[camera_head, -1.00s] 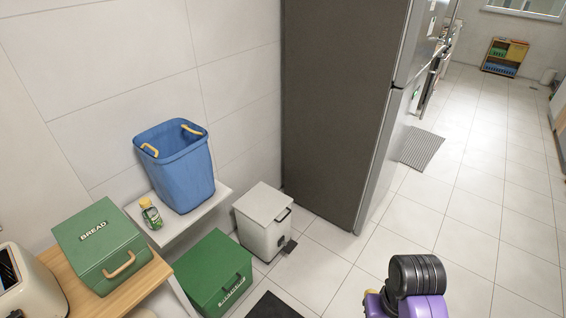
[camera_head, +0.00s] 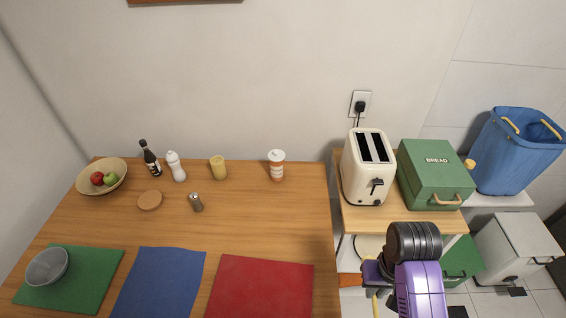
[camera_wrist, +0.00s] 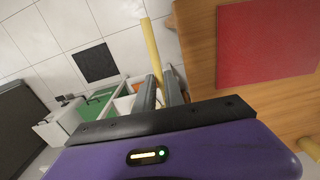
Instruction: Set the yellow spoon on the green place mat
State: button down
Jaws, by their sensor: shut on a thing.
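My gripper (camera_wrist: 161,84) is shut on the yellow spoon (camera_wrist: 151,45), whose long thin handle sticks out beyond the fingers in the wrist view. In the head view a bit of the spoon (camera_head: 375,306) shows at the bottom, beside my purple wrist and to the right of the table. Its bowl end is not clearly seen. The green place mat (camera_head: 92,285) lies at the table's front left, far to the left of my gripper. A grey bowl (camera_head: 47,266) stands on the mat's left part; the right part is bare.
Blue (camera_head: 160,285) and red (camera_head: 262,288) mats lie right of the green one on the wooden table (camera_head: 245,225). A toaster (camera_head: 369,170) and bread box (camera_head: 435,175) stand on a side table.

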aim_at(98, 277)
jog(key=j+u, duration=0.1)
jog(key=u, duration=1.25)
jog(key=i+u, duration=0.25)
jog(key=i, duration=0.55)
